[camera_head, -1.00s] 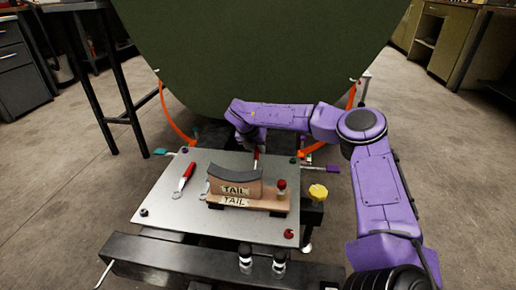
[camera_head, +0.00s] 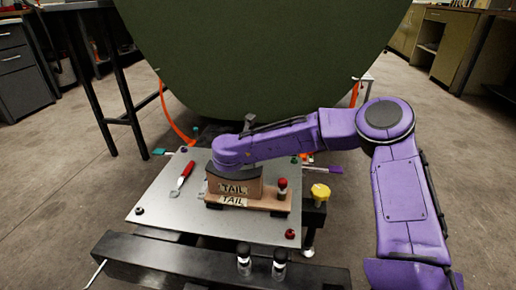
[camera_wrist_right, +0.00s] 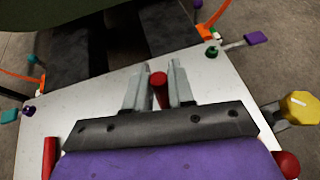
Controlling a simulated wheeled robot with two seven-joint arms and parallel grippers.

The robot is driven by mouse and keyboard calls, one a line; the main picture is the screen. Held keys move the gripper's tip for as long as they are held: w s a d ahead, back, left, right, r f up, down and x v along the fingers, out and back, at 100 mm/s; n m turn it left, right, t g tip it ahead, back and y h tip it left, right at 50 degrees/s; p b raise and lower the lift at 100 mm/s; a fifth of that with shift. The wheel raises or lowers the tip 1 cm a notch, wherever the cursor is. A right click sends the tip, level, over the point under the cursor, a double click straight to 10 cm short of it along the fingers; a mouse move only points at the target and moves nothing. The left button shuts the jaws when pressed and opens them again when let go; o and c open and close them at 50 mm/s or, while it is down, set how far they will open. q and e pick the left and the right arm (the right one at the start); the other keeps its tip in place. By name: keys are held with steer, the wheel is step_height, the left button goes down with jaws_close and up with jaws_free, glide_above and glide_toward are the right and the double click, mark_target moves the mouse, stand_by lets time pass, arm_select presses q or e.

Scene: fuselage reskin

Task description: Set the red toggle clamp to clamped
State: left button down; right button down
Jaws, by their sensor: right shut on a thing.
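The red handle (camera_wrist_right: 159,88) of the toggle clamp stands between the two grey fingers of my right gripper (camera_wrist_right: 158,76) in the right wrist view. The gripper is shut on it. In the head view my purple right wrist lies low over the TAIL block (camera_head: 233,190) and hides the gripper, the handle and the clamp's base. I cannot tell from these views how far the clamp is closed. My left gripper is not in view.
The metal plate (camera_head: 155,208) carries a red-handled tool (camera_head: 186,173) at left and a red-topped post (camera_head: 282,187) right of the block. A yellow knob (camera_head: 320,192) sits off the right edge. The large green fuselage panel (camera_head: 260,60) hangs behind.

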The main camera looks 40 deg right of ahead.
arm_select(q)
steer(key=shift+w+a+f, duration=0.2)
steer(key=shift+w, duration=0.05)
arm_select(e)
steer(key=shift+s+a, duration=0.15)
steer(key=c, duration=1.1)
jaws_free()
